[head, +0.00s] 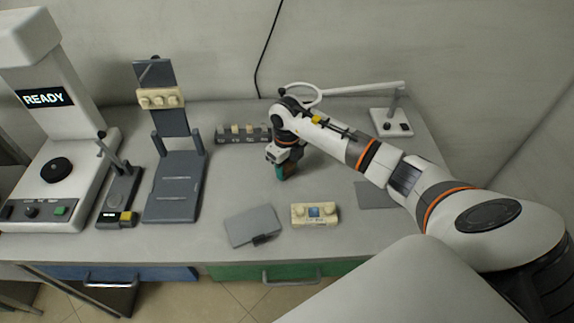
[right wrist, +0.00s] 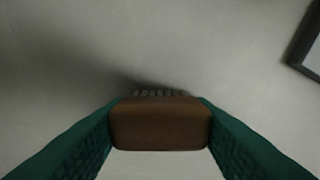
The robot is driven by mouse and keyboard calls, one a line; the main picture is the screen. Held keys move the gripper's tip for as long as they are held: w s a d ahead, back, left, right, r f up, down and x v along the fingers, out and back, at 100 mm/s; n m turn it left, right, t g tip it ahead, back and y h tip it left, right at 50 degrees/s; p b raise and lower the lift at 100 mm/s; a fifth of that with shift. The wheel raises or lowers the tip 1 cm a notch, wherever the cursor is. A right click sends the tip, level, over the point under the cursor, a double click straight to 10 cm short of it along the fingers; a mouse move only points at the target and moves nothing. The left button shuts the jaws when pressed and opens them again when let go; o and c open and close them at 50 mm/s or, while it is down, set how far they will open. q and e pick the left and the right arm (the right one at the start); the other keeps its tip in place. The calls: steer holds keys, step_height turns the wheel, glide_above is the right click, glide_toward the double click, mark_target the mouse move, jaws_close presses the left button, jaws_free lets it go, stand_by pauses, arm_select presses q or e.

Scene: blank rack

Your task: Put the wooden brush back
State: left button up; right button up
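The wooden brush (right wrist: 160,125) shows in the right wrist view as a brown block with a row of bristles at its far edge. My right gripper (right wrist: 160,135) has its teal fingers on both sides of the block, touching it, so it is shut on the brush. In the head view my right gripper (head: 281,173) points down over the middle of the grey table, in front of the dark rack. The brush cannot be made out there. My left gripper is not in view.
The dark slotted rack (head: 225,134) holds pale blocks. A grey plate (head: 252,225) and a cream block (head: 314,214) lie near the front edge. A dark stand (head: 175,190) and a READY machine (head: 50,195) stand left; a lamp (head: 390,122) stands right.

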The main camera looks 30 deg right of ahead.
mark_target(287, 164)
steer(key=o, duration=0.4)
steer(key=shift+r, duration=0.3)
step_height(287, 164, up, 12)
steer(key=b, duration=0.1)
steer(key=shift+b, duration=0.35)
steer(key=shift+f, duration=0.15)
